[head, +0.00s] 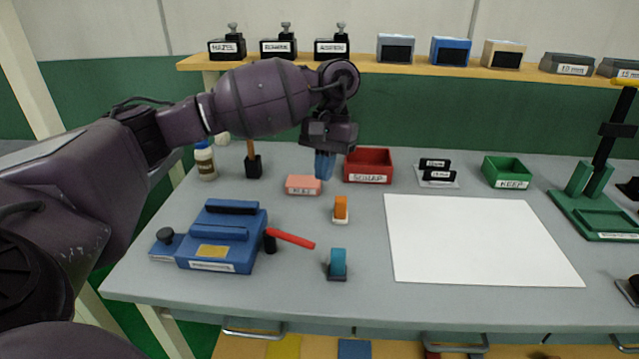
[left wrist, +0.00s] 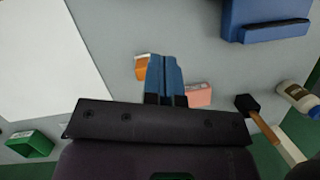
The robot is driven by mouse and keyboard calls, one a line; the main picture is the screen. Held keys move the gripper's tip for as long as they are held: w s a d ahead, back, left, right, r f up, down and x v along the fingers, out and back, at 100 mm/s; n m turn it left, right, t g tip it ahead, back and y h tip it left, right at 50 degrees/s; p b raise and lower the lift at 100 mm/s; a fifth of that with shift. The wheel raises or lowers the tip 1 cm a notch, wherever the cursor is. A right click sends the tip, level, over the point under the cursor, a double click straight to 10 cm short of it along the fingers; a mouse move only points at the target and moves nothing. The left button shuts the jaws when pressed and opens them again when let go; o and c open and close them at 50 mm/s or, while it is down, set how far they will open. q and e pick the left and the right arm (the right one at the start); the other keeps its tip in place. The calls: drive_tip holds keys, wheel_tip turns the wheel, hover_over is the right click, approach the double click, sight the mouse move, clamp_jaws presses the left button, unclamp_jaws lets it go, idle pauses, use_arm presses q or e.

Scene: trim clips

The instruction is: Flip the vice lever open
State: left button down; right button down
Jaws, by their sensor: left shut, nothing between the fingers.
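The blue vice (head: 222,236) sits on the left of the grey bench. Its red lever (head: 290,238) sticks out from a black pivot on the vice's right side, pointing right and slightly toward the front. Part of the blue vice (left wrist: 268,20) shows at the top right of the left wrist view; the lever is not visible there. My left gripper (head: 325,165) hangs above the back of the bench, behind and right of the vice and well apart from the lever. Its blue fingers (left wrist: 166,78) are shut with nothing between them. My right gripper is not in view.
An orange-and-white clip (head: 340,209) and a teal clip (head: 338,264) stand right of the lever. A white sheet (head: 475,240) covers the right side.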

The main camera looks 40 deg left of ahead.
use_arm(q)
drive_tip(key=x, duration=0.8)
drive_tip(key=shift+s+d+f, duration=0.1)
drive_tip(key=shift+s+f, duration=0.2)
drive_tip(key=shift+f, duration=0.05)
drive_tip(key=s, duration=0.1)
drive_tip(key=s+p, duration=0.1)
drive_tip(key=shift+s+d, duration=0.3)
drive_tip(key=shift+s, duration=0.1)
drive_tip(key=shift+s+f, duration=0.15)
drive_tip(key=shift+s, duration=0.05)
drive_tip(key=shift+s+f, duration=0.1)
drive_tip(key=shift+f, duration=0.05)
drive_tip(key=shift+s+d, duration=0.1)
drive_tip(key=shift+s, duration=0.05)
